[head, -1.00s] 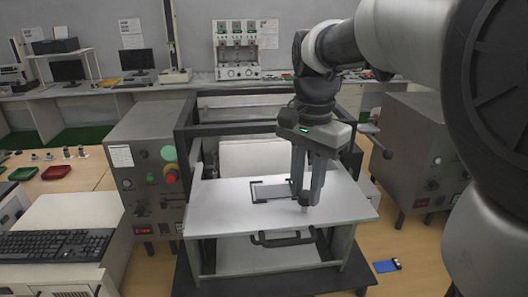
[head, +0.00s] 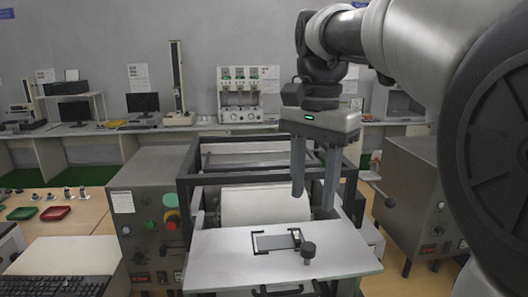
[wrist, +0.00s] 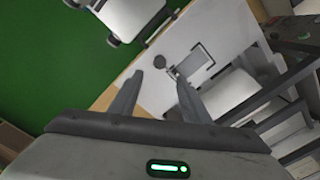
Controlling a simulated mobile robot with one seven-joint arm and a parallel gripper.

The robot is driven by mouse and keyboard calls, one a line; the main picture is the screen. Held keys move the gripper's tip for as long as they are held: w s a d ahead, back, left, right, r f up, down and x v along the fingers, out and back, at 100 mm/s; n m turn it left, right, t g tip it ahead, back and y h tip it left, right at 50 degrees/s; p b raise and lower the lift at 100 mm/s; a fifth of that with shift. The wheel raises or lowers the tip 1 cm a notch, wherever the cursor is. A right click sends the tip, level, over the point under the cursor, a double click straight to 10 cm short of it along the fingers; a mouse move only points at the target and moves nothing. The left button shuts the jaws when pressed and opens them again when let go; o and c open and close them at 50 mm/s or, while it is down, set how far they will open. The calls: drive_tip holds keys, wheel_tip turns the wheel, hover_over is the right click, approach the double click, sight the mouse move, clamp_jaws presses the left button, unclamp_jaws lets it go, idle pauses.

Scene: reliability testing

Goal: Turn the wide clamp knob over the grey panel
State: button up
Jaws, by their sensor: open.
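The dark clamp knob (head: 308,252) stands upright on the white tabletop, at the right end of the small grey panel (head: 273,242). A black bracket frames the panel. The knob also shows in the wrist view (wrist: 159,62), beside the panel (wrist: 196,63). My gripper (head: 311,203) is open and empty, above and apart from the knob, with its fingers pointing down. In the wrist view, the knob appears just beyond the gap between my fingertips (wrist: 156,78). How far the knob is turned cannot be told.
A black handle (head: 278,289) sits at the table's front edge. A dark frame (head: 185,195) rises behind the table. A grey control box with a red button (head: 171,222) stands left, and another cabinet (head: 425,195) stands right. The white tabletop around the knob is mostly clear.

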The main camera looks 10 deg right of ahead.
wheel_tip(320, 180, up, 6)
idle(0.5)
drive_tip(key=s+f+n+t, duration=0.5)
drive_tip(key=s+f+n, duration=0.5)
drive_tip(key=f, duration=0.7)
drive_tip(key=s, duration=0.2)
drive_tip(key=shift+s+a+f+t, duration=0.3)
drive_tip(key=shift+s+f, duration=0.05)
drive_tip(key=shift+s, duration=0.05)
drive_tip(key=shift+c, duration=0.3)
